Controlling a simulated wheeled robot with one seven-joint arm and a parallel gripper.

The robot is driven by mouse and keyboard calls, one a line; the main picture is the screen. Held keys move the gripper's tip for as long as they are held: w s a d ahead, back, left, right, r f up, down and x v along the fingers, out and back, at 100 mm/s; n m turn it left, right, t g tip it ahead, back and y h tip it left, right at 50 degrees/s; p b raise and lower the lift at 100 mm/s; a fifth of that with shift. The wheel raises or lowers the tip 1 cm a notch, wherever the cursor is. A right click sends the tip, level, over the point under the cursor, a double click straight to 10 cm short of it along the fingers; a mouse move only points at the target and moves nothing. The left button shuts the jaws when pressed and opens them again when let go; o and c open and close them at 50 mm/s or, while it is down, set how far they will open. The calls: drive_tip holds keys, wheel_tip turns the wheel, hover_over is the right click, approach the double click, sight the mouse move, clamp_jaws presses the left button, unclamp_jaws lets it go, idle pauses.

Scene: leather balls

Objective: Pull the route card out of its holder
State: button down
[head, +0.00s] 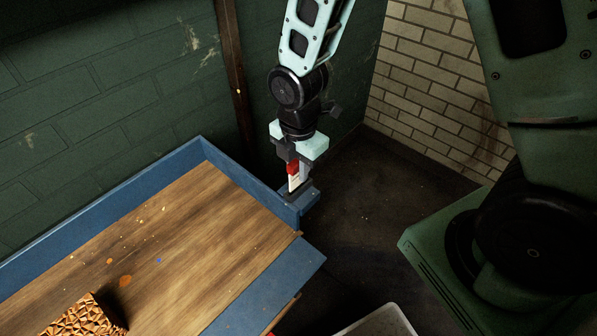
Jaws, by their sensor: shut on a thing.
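The route card (296,183) is a small pale, upright card with red at its upper part. Its lower end is at the blue holder (307,197) on the right end of the blue-edged bench. I cannot tell how far the card sits inside the holder. My gripper (293,168) points down above the holder and is shut on the top of the card. The fingers hide part of the card.
The wooden bench top (190,235) has a raised blue rim (110,190) along the back. A brown patterned leather block or ball (85,318) lies at the front left. A pale bin (380,322) stands at the bottom. The brick wall is behind.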

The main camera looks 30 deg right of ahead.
wheel_tip(320, 180, up, 8)
drive_tip(key=shift+f+p, duration=0.25)
drive_tip(key=shift+p, duration=0.05)
drive_tip(key=shift+f+b, duration=0.75)
drive_tip(key=shift+f, duration=0.45)
drive_tip(key=shift+f, duration=0.1)
